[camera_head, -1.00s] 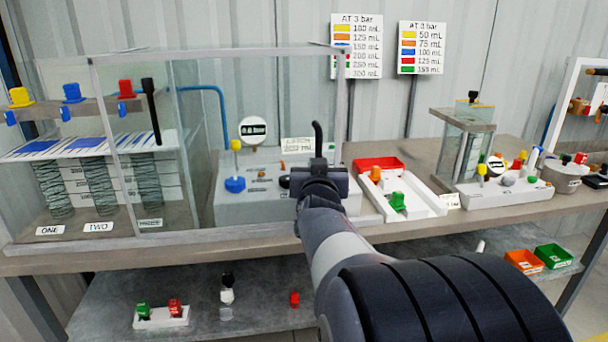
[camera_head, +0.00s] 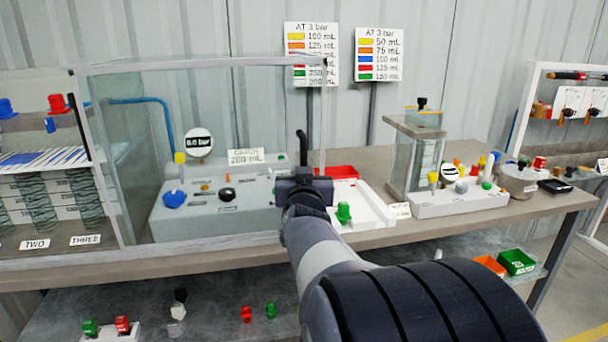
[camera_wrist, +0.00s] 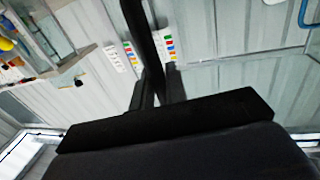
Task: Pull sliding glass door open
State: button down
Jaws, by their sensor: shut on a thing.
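The sliding glass door is a clear pane in a thin grey frame (camera_head: 200,66) at the front of the glass cabinet. Its left edge stands just right of the label THREE, and its right edge is by my gripper. My gripper (camera_head: 303,180) is shut on the upright black door handle (camera_head: 302,147) at the door's right edge. In the wrist view, the black handle (camera_wrist: 143,40) rises between the two dark fingers (camera_wrist: 152,92). The lower part of the handle is hidden by my gripper.
Behind the glass is a grey console (camera_head: 215,218) with coloured knobs. A white tray (camera_head: 372,205) with a red bin and a green valve is right of my gripper. Farther right are a clear tank (camera_head: 414,160) and a white valve block (camera_head: 458,203). A shelf lies below.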

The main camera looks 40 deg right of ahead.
jog(key=c, duration=1.5)
grip_release()
jog(key=p+v, duration=0.2)
jog(key=v, duration=0.8)
jog(key=shift+s+a, duration=0.25)
jog(key=shift+d, duration=0.1)
jog(key=b+x, duration=0.2)
jog(key=x, duration=0.8)
jog(key=shift+w+d, duration=0.2)
jog(key=shift+w, duration=0.15)
jog(key=shift+w+a, duration=0.1)
jog(key=shift+a, duration=0.15)
jog(key=shift+a, duration=0.15)
